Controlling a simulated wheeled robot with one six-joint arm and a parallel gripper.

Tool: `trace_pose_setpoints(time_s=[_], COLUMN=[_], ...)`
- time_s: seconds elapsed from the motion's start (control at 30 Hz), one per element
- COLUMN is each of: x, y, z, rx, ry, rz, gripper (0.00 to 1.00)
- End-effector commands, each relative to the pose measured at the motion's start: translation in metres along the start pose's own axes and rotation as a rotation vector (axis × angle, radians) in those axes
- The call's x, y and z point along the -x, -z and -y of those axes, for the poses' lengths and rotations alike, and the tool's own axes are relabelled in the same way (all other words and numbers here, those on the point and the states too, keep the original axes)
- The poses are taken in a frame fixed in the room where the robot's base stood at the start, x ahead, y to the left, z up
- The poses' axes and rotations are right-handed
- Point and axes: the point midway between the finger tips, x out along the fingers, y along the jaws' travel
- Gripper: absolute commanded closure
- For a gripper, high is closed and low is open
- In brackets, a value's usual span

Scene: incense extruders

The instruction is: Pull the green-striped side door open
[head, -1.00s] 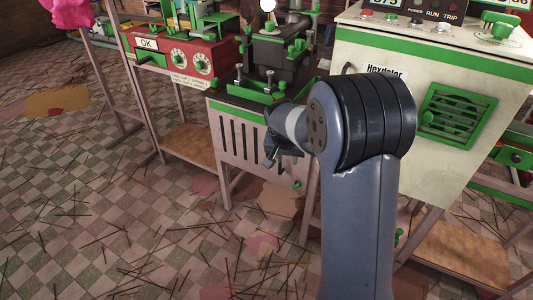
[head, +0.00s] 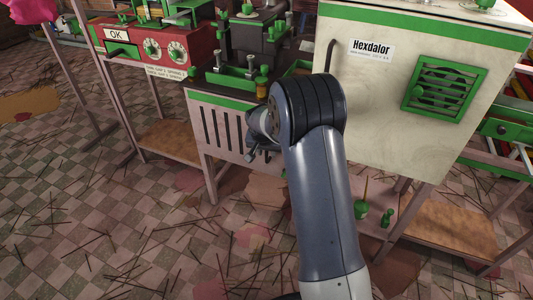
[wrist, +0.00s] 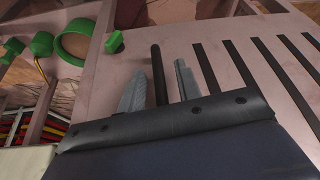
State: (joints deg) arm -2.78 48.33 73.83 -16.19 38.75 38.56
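A pale slotted panel (head: 222,130) with a green stripe along its top edge is on the low stand left of my arm in the head view. In the wrist view the panel (wrist: 220,25) fills the upper middle and right, with dark slots. A dark bar handle (wrist: 156,55) stands out from it. My gripper (wrist: 160,68) is open, with one finger on each side of the bar and visible gaps between. In the head view my gripper (head: 255,152) is close to the panel's right part; my arm hides the handle there.
The white Hexdalor cabinet (head: 420,130) stands right of my arm, with its own green stripe, dark handle (head: 331,58) and green vent. A green knob (wrist: 114,42) is beside the bar. A red machine (head: 160,48) stands at left. Thin sticks litter the open floor.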

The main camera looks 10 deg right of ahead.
Motion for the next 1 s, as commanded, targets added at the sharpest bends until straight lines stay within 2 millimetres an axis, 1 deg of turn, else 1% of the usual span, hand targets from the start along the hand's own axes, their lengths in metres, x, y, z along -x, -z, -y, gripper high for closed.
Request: trace_pose_setpoints(time_s=[0.27, 0.37, 0.6, 0.7, 1.0], x=[-0.0018, -0.0017, -0.0016, -0.0016, -0.0015], y=[0.0001, 0.0001, 0.0000, 0.0001, 0.0000], z=[-0.0001, -0.0002, -0.0001, -0.0001, -0.0002], rx=[0.000, 0.000, 0.000, 0.000, 0.000], ry=[0.000, 0.000, 0.000, 0.000, 0.000], rz=[0.000, 0.000, 0.000, 0.000, 0.000], gripper=[0.67, 0.74, 0.94, 1.00, 1.00])
